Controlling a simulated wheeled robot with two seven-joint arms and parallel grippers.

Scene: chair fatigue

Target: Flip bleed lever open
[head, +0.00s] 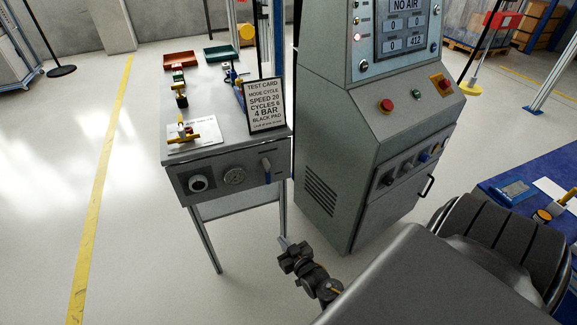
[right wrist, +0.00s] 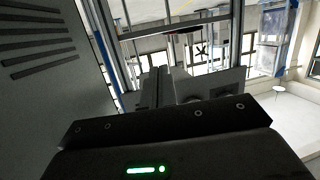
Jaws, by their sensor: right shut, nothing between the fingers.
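A small blue lever (head: 266,165) sits at the right end of the grey front panel (head: 215,190) of the test bench, right of a round gauge (head: 234,176) and a dark knob (head: 198,183). It looks roughly upright; its label is too small to read, so I cannot confirm it is the bleed lever. My right gripper (head: 291,257) is below and slightly right of this lever in the head view, apart from it. In the right wrist view its fingers (right wrist: 161,88) are together and empty, in front of a grey panel (right wrist: 215,82). My left gripper is not in view.
A grey control cabinet (head: 330,130) stands close right of the bench. A test card (head: 265,105) stands on the bench top, with red (head: 179,60) and green (head: 219,53) trays behind. A blue-topped table (head: 555,165) is at right. The floor before the bench is clear.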

